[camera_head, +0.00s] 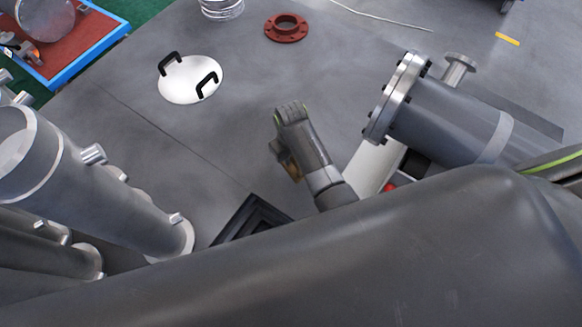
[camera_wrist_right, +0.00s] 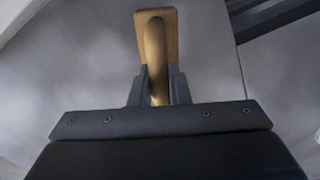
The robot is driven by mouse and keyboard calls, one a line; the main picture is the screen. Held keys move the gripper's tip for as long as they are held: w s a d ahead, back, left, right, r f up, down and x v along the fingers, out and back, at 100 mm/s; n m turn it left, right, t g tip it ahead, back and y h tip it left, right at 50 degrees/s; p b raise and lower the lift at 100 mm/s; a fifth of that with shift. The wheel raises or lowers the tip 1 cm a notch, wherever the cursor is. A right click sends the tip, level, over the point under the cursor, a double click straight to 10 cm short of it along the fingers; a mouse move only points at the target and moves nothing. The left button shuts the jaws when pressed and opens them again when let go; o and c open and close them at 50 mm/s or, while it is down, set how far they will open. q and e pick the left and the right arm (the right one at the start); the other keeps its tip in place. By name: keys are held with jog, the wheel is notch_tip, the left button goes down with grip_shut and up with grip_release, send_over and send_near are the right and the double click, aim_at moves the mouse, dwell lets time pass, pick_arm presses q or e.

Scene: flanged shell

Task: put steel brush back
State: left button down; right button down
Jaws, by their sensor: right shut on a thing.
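The steel brush shows as a tan wooden block with a handle (camera_wrist_right: 157,45) in the right wrist view. My right gripper (camera_wrist_right: 158,92) is shut on the handle, with one grey finger on each side. In the head view a small tan part of the brush (camera_head: 291,167) shows beside my right wrist, above the grey floor. The bristles are hidden in both views. My left gripper is in neither view.
A black ridged frame (camera_head: 252,219) lies near my right arm. A flanged grey pipe (camera_head: 440,112) is on the right, and grey cylinders (camera_head: 85,185) stand on the left. A white disc with black handles (camera_head: 187,88) and a red flange (camera_head: 286,27) lie further back. Floor between is clear.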

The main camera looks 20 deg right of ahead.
aim_at(293, 170)
notch_tip(293, 170, down, 4)
jog(key=shift+f+b, duration=0.2)
jog(key=shift+b, duration=0.45)
jog(key=shift+f, duration=0.45)
jog(key=c, duration=1.4)
grip_release()
jog(key=shift+f, duration=0.1)
jog(key=shift+o, duration=0.2)
